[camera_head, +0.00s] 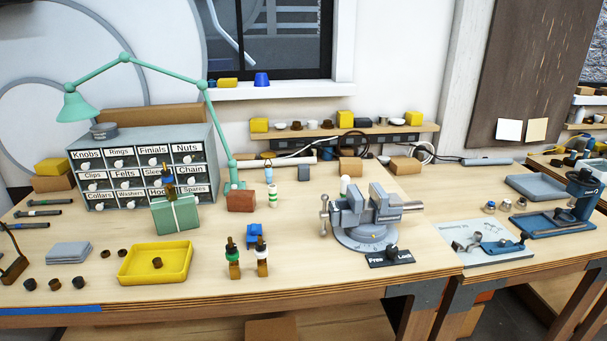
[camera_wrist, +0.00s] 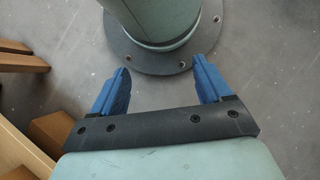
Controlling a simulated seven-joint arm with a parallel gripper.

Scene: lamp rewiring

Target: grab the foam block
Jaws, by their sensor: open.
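No object is labelled as foam. A pale green block (camera_head: 176,214) with a light vertical line down its front stands on the bench, left of centre in the head view, and could be the foam block; its material is hard to tell. A dark-tipped part rises at its top; I cannot tell whether it sits in the block or behind it. My gripper (camera_wrist: 160,66) shows only in the wrist view. Its two blue fingers are wide apart with nothing between them, over grey floor, away from the bench objects.
A yellow tray (camera_head: 184,272) lies in front of the green block, a labelled drawer cabinet (camera_head: 200,140) behind it. A reddish-brown block (camera_head: 240,201), two small upright assemblies (camera_head: 262,262) and a grey vise (camera_head: 360,237) stand to the right. The wrist view shows wooden pieces (camera_wrist: 22,62) at left.

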